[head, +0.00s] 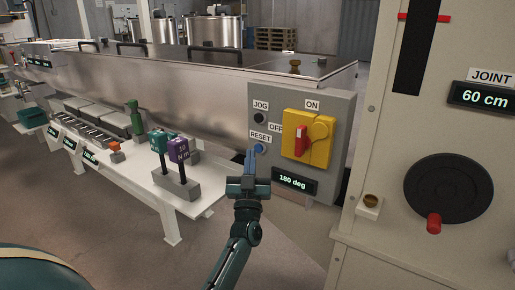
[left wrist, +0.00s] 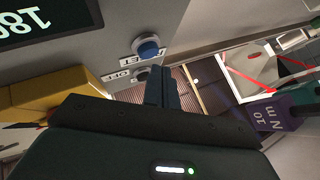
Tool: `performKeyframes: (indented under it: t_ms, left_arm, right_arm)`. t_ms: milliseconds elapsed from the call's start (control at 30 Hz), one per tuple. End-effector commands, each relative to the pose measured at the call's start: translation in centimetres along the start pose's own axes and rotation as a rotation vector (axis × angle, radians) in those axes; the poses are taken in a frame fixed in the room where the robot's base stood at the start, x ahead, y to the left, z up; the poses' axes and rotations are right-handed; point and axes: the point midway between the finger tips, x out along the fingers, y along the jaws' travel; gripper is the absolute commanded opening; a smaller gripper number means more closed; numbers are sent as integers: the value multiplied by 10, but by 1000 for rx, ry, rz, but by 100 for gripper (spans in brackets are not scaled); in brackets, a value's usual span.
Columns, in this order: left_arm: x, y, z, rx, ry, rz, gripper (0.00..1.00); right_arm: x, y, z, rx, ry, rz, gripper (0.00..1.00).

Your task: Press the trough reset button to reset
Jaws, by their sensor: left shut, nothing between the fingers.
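The blue reset button (head: 259,148) sits under the RESET label on the grey control panel (head: 342,125) of the long steel trough (head: 170,85). My left gripper (head: 252,158) is shut and empty just in front of and below the button in the head view, partly overlapping it. In the left wrist view the blue button (left wrist: 149,47) shows beside the closed fingertips (left wrist: 163,72). A small gap shows between them there; contact cannot be told. My right gripper is not in view.
The panel also has a black JOG button (head: 259,117), a yellow switch with a red handle (head: 302,141) and a display reading 180 deg (head: 295,181). A white bench (head: 195,207) with torque tools (head: 179,150) stands left. A cabinet with a handwheel (head: 449,188) stands right.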

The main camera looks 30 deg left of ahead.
Motion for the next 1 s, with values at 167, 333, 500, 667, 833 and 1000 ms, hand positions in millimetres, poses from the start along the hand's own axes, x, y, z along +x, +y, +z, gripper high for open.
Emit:
performKeyframes:
  t_ms: [167, 333, 500, 667, 833, 1000]
  left_arm:
    - [-2, -2, -3, 0, 0, 0, 0]
    - [-12, -10, -13, 1, -1, 0, 0]
    - [-24, -19, -21, 2, -1, 0, 0]
    - [-33, -24, -26, 1, 1, 0, 0]
    - [-35, -26, -26, 0, 1, 0, 0]
    - [-35, -25, -26, 0, 1, 0, 0]
  right_arm:
    - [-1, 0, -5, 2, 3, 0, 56]
    - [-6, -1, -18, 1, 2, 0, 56]
    - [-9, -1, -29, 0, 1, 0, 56]
    - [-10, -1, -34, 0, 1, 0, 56]
    - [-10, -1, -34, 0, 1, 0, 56]
    - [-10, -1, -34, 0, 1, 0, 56]
